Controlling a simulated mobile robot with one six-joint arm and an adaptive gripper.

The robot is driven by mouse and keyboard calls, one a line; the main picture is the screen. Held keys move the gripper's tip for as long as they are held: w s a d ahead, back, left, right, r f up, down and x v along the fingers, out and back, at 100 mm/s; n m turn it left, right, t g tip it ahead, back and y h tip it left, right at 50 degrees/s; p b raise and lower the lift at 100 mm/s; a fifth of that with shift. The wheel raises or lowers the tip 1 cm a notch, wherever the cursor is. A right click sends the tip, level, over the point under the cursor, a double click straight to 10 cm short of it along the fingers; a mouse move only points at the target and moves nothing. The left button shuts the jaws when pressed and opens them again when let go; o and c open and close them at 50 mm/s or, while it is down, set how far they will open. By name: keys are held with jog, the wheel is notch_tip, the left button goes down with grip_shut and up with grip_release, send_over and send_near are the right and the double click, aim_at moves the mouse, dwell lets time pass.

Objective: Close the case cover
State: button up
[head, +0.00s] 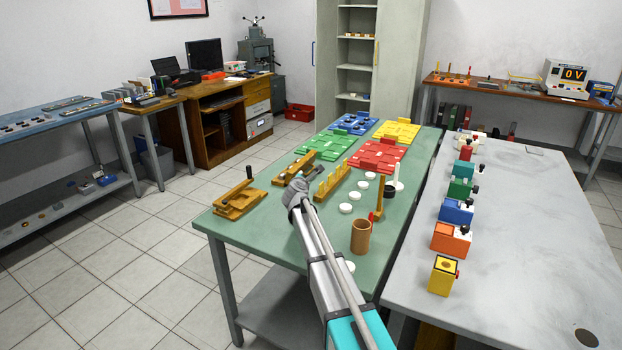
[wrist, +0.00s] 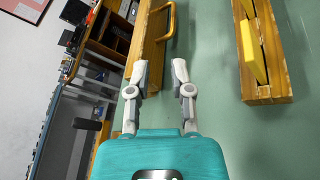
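No case is plain to me as the one with the cover. A wooden case-like piece (head: 295,168) lies on the green table just beyond the end of my arm, partly hidden by it. In the wrist view a wooden piece (wrist: 146,45) with an orange loop handle (wrist: 168,28) lies ahead of my fingertips; it may be the same one. A second wooden piece (head: 238,203) with a raised part lies at the table's left edge. My gripper (wrist: 160,68) is open and empty, its fingers apart and touching nothing visible. In the head view its fingers are hard to make out.
A wooden rack (head: 332,184) with yellow plates stands right of my gripper; the wrist view also shows it (wrist: 277,60). White discs (head: 346,208) and a brown cup (head: 360,236) lie farther right. Coloured trays (head: 378,156) fill the table's back. A grey table (head: 530,230) stands alongside.

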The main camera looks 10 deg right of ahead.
aim_at(310, 171)
jog(key=shift+w+d+f+m+g+h, duration=0.15)
jog(key=shift+f+m+g, duration=0.1)
jog(key=shift+f+m, duration=0.2)
jog(key=shift+w+f+m+g+h, duration=0.15)
jog(key=shift+f+m+g, duration=0.15)
jog(key=shift+m, duration=0.25)
jog(key=shift+f, duration=0.1)
jog(key=b+x, duration=0.3)
jog(key=x, duration=1)
jog(key=shift+w+d+b, duration=0.1)
jog(key=shift+w+b, duration=0.2)
jog(key=shift+w, duration=0.05)
